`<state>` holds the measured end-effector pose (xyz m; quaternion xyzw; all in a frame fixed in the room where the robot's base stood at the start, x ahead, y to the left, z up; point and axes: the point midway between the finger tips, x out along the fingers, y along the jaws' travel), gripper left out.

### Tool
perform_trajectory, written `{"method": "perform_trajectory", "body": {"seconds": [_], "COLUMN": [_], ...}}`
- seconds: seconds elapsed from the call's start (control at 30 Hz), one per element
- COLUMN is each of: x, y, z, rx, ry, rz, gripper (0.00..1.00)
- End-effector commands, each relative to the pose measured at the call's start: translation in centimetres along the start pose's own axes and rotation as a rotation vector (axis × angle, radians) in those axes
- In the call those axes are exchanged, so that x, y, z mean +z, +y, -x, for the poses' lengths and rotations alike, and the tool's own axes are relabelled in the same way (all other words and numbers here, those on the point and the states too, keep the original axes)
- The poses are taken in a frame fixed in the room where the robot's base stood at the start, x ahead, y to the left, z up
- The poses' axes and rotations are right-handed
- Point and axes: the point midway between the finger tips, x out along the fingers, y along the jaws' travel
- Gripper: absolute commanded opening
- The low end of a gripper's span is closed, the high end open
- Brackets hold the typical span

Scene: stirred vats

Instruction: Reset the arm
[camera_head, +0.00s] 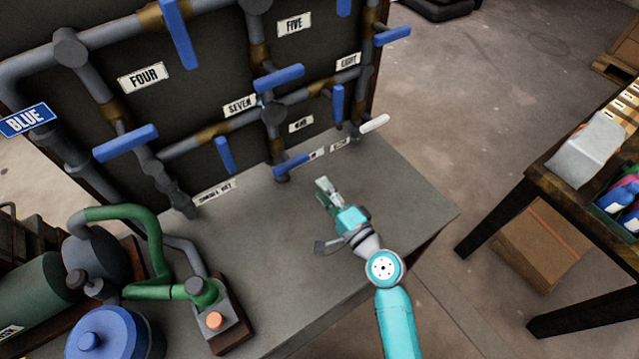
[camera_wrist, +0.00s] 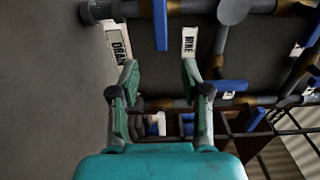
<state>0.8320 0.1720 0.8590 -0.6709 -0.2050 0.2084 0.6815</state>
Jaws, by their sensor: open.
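My gripper (camera_head: 327,190) is at the end of my teal arm, above the grey bench top near the foot of the pipe panel. In the wrist view my gripper (camera_wrist: 158,75) has its two fingers spread apart with nothing between them. The arm reaches up from the lower right of the head view. The fingertips point toward the lower pipes, valve handles and labels. In the wrist view a DRAIN label (camera_wrist: 118,45) and a NINE label (camera_wrist: 190,42) lie just beyond the fingertips.
The pipe panel carries several blue valve handles (camera_head: 278,78) and one white handle (camera_head: 374,124). A green-piped pump with an orange button (camera_head: 214,320) and a blue-lidded vessel (camera_head: 108,337) stand at left. A wooden table (camera_head: 561,199) stands at right. The bench's right part (camera_head: 410,205) is clear.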

Motion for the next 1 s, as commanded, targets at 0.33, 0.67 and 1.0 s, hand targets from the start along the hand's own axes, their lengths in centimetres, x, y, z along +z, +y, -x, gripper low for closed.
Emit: {"method": "perform_trajectory", "body": {"seconds": [0.33,0.67,1.0], "x": [0.0,0.0,0.1], "y": [0.0,1.0,6.7], "z": [0.1,1.3,12.9], "rx": [0.000,0.020,0.197], "ry": [0.000,0.022,0.198], "rz": [0.000,0.024,0.310], "gripper": [0.47,0.47,0.47]}}
